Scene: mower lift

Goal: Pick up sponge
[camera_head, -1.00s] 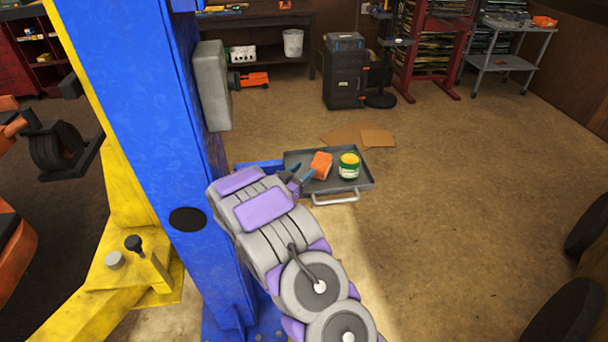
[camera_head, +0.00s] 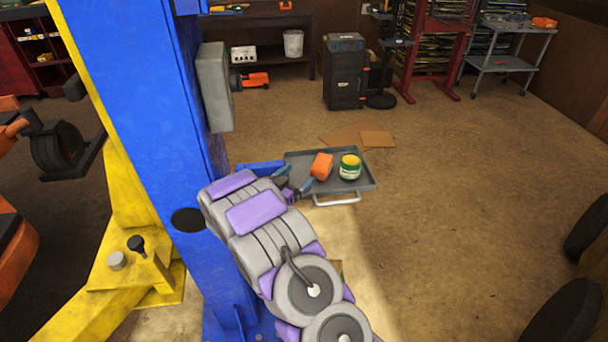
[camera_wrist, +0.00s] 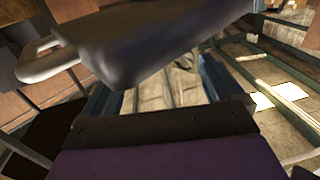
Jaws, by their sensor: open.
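The orange sponge (camera_head: 321,166) sits on the grey tray (camera_head: 301,156), left of a green and white tub with a yellow lid (camera_head: 350,167). My gripper (camera_head: 298,180) is open at the tray's left side, just left of the sponge. A small gap seems to show between its fingers and the sponge. In the wrist view, my gripper's fingers (camera_wrist: 165,92) show apart, with the tray's dark underside or edge (camera_wrist: 140,45) and its pale handle (camera_wrist: 45,60) close above. I cannot make out the sponge in the wrist view.
A blue lift post (camera_head: 150,120) with a grey box (camera_head: 214,86) stands close on the left of my arm. Yellow lift parts (camera_head: 130,262) are at lower left. Flat cardboard (camera_head: 375,139) lies behind the tray.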

